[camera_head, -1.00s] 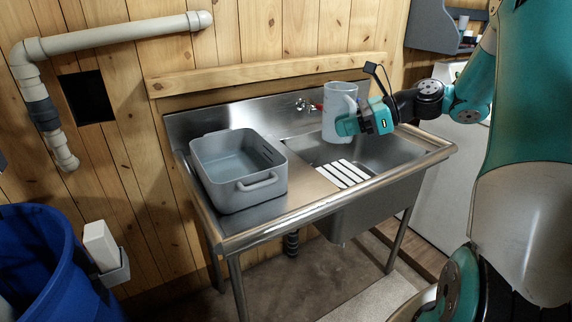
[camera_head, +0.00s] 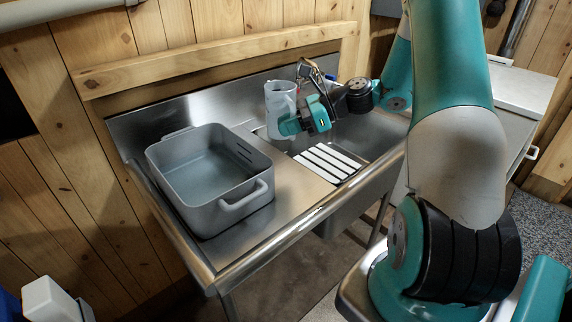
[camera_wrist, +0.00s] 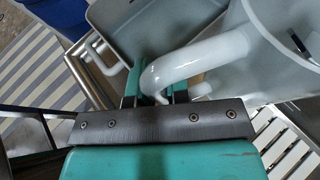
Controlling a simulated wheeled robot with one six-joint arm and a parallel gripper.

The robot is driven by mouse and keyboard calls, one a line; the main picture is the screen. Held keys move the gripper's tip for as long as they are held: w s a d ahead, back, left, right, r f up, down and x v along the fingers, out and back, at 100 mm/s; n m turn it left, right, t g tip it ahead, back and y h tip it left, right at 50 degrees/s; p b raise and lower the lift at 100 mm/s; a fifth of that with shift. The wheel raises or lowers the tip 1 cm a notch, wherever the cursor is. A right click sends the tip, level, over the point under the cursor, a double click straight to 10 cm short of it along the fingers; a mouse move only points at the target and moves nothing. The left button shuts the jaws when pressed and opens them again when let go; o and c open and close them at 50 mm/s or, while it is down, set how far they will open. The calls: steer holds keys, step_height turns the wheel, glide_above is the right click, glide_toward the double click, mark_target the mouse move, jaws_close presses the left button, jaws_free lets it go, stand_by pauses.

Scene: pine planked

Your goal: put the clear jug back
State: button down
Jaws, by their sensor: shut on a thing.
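The clear jug (camera_head: 280,100) looks pale and cloudy and is upright over the back of the sink, near the faucet (camera_head: 310,70). My gripper (camera_head: 287,126) is at the jug's handle side. In the wrist view my gripper (camera_wrist: 157,88) is shut on the curved handle, and the jug's wide body (camera_wrist: 258,50) fills the upper right. The jug's bottom edge is partly hidden in the head view, so I cannot tell whether it touches anything.
A grey tub (camera_head: 167,185) with handles stands on the left drainboard. A white slatted rack (camera_head: 327,163) lies at the sink, in front of the jug. The steel backsplash (camera_head: 215,108) is close behind. Bare steel (camera_head: 285,200) lies right of the tub.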

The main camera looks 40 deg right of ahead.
step_height(320, 180, down, 12)
steer(key=shift+r, duration=0.15)
stand_by(0.3)
steer(key=c, duration=1.1)
jaws_free()
